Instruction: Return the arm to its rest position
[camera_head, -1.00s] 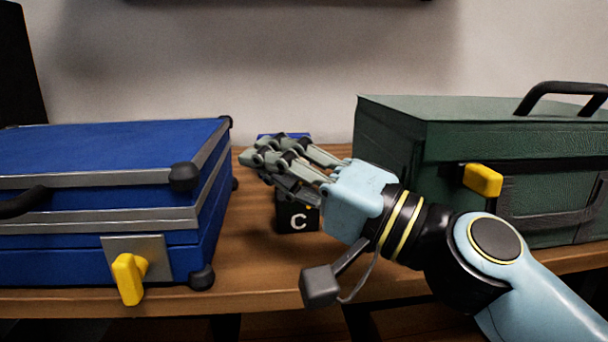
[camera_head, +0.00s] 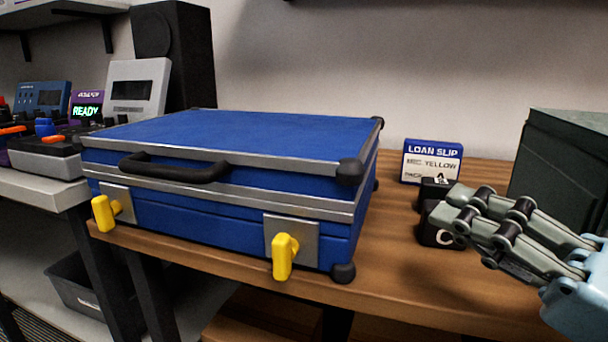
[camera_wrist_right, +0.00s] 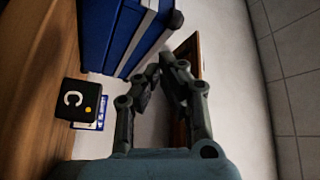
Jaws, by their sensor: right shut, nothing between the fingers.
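My right gripper (camera_head: 462,217) comes in from the right edge in the head view, above the wooden table and in front of a small black block marked C. In the right wrist view its fingers (camera_wrist_right: 160,72) are closed together with nothing between them. The block with the C (camera_head: 436,226) stands on the table, partly hidden by the fingers; it also shows in the right wrist view (camera_wrist_right: 74,101). My left gripper is not in view.
A closed blue case (camera_head: 230,150) with yellow latches lies left of the gripper. A dark green case (camera_head: 562,165) is at the right. Several devices (camera_head: 137,90) stand on a bench at the far left.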

